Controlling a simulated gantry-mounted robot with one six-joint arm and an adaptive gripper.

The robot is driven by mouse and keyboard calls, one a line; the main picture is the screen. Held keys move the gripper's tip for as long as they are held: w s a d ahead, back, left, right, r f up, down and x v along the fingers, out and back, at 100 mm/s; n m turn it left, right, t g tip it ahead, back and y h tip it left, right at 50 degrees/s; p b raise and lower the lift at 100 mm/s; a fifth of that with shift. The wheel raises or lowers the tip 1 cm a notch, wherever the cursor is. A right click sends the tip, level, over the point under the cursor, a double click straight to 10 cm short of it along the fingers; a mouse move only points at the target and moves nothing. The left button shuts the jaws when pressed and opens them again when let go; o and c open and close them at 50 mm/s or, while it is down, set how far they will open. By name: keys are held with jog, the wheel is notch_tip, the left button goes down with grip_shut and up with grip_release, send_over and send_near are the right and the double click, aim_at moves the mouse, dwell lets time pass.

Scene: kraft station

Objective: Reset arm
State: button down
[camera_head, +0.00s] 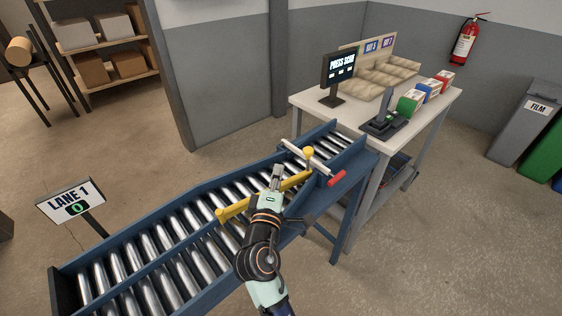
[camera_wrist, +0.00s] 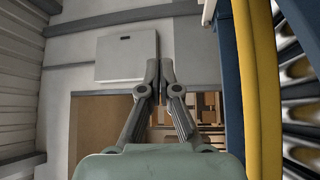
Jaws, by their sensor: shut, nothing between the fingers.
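My gripper (camera_head: 277,171) is above the roller conveyor (camera_head: 150,262), close to the yellow bar across it in the head view. In the wrist view my gripper (camera_wrist: 159,66) has its two fingers together and nothing between them. Whether my gripper touches the bar cannot be told.
A white table (camera_head: 315,103) at the conveyor's far end holds a screen (camera_head: 341,75), a black device (camera_head: 386,124) and several boxes. A red handle (camera_head: 336,178) sticks out at the conveyor's right side. A LANE 1 sign (camera_head: 72,202) stands at left. Bins (camera_head: 524,121) stand far right.

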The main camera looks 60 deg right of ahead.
jog(key=shift+w+a, duration=0.1)
dwell(0.6)
jog(key=w+a+r+m+t+y+p, duration=0.2)
jog(key=w+a+t+y+p, duration=0.15)
jog(key=a, duration=0.75)
jog(key=w+a+r+m+t+y+p, duration=0.15)
jog(key=a+y+p, duration=0.3)
jog(key=a, duration=0.65)
jog(key=s+a+r+n+t+y+p, duration=0.15)
jog(key=a+y, duration=0.35)
jog(key=a, duration=0.6)
jog(key=s+a+r+t+y+p, duration=0.1)
jog(key=s+a+r+y+p, duration=0.3)
jog(key=a, duration=0.6)
notch_tip(320, 180, up, 36)
jog(key=w+y+p, duration=0.1)
jog(key=p, duration=3.3)
jog(key=shift+w+a+f+p, duration=0.25)
jog(key=shift+a+p, duration=0.05)
jog(key=shift+p, duration=0.1)
